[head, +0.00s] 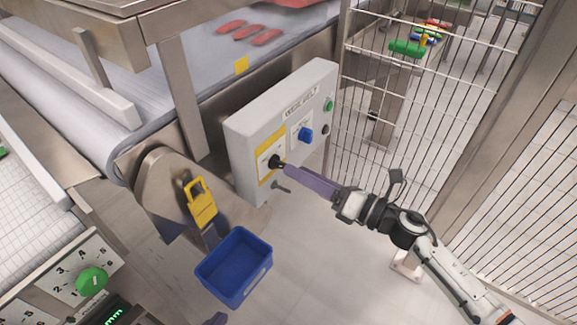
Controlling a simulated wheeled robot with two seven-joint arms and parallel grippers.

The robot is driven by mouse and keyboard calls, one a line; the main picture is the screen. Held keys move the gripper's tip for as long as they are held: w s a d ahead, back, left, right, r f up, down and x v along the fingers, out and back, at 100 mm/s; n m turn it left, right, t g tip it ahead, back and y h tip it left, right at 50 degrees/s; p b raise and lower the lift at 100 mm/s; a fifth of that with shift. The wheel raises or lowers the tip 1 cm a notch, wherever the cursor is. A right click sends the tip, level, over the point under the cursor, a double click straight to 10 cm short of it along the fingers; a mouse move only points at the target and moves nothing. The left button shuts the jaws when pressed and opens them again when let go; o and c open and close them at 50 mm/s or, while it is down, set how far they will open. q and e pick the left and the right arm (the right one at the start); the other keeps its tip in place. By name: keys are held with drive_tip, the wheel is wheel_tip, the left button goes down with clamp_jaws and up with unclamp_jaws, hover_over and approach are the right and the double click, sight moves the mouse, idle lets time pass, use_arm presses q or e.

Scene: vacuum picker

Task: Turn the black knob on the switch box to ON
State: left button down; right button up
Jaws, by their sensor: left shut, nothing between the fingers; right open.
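The grey switch box (245,118) is mounted beside the conveyor, its face turned right. The black knob (274,161) sits on a yellow plate (264,168) at the lower left of that face. My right gripper (285,167), with long purple fingers, reaches in from the right with its tips at the knob. It is open; whether the tips touch the knob or lie around it I cannot tell. The knob's pointer direction and labels are too small to read. Only a purple tip of my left gripper (217,319) shows at the bottom edge; it is shut, away from the box.
A blue knob (305,134) and a green button (329,105) share the box face. A blue bin (236,266) stands below. A yellow padlock-like tag (201,204) hangs left of the box. Wire fencing (440,110) rises behind on the right. A panel with a green dial (91,281) is lower left.

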sight(278, 164)
use_arm(q)
drive_tip(key=shift+w+f, duration=0.1)
use_arm(e)
drive_tip(key=shift+x, duration=2.2)
drive_tip(key=c, duration=1)
drive_tip(key=shift+c, duration=0.2)
